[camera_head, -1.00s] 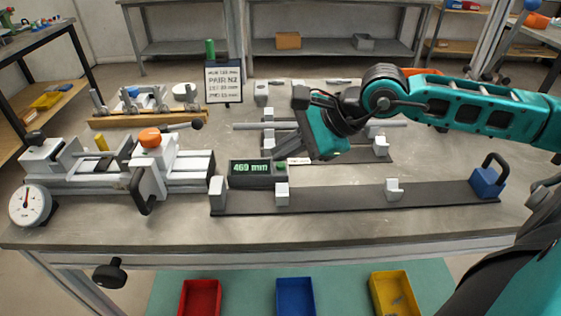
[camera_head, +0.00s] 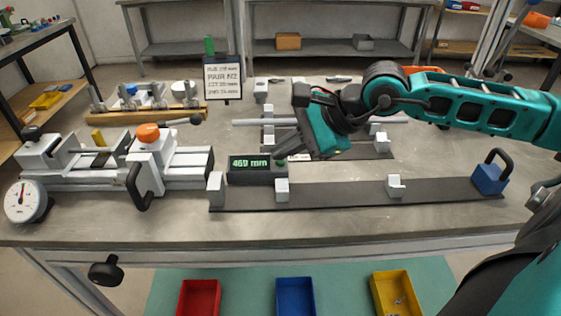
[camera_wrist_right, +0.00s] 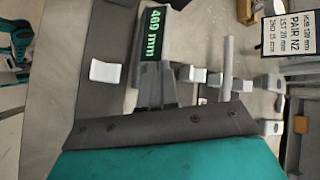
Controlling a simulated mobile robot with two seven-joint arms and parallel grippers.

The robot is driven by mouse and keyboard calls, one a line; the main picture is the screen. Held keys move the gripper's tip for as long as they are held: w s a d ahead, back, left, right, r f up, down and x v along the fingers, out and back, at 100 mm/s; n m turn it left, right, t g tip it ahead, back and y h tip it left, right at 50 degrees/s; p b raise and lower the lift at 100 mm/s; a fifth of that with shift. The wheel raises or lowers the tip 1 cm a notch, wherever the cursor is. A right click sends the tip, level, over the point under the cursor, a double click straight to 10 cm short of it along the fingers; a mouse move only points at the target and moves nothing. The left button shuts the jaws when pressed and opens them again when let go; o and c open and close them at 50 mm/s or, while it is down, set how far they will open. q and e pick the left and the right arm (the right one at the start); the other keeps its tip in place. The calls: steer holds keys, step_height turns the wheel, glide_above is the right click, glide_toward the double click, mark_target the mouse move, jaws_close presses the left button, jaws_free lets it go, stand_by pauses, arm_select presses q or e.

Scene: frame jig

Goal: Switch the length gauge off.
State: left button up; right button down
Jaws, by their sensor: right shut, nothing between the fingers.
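The length gauge (camera_head: 250,164) is a dark box on the bench at the left end of the long dark rail. Its display is lit and reads 469 mm in green. It also shows in the wrist view, with its lit display (camera_wrist_right: 151,32) turned on its side. My right gripper (camera_head: 279,154) is shut and empty, with its fingertips at the right end of the gauge. The fingers (camera_wrist_right: 155,92) show below the display in the wrist view. They hide the gauge's green button, and I cannot tell whether they touch it. My left gripper is not in view.
The dark rail (camera_head: 340,196) carries light blocks and a blue block with a handle (camera_head: 490,175). A clamp fixture with an orange knob (camera_head: 148,132) and a dial (camera_head: 25,202) stands left. A sign (camera_head: 223,78) stands behind. The bench front is clear.

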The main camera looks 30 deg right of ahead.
steer(key=shift+s+f+b, duration=0.25)
steer(key=shift+f+b, duration=0.1)
steer(key=shift+f, duration=0.2)
stand_by(0.4)
steer(key=shift+r, duration=0.15)
steer(key=shift+w+r, duration=0.15)
steer(key=shift+r, duration=0.05)
steer(key=shift+w+r, duration=0.1)
steer(key=shift+r, duration=0.25)
step_height(320, 180, up, 6)
steer(key=p, duration=0.3)
steer(key=shift+f, duration=0.15)
stand_by(0.5)
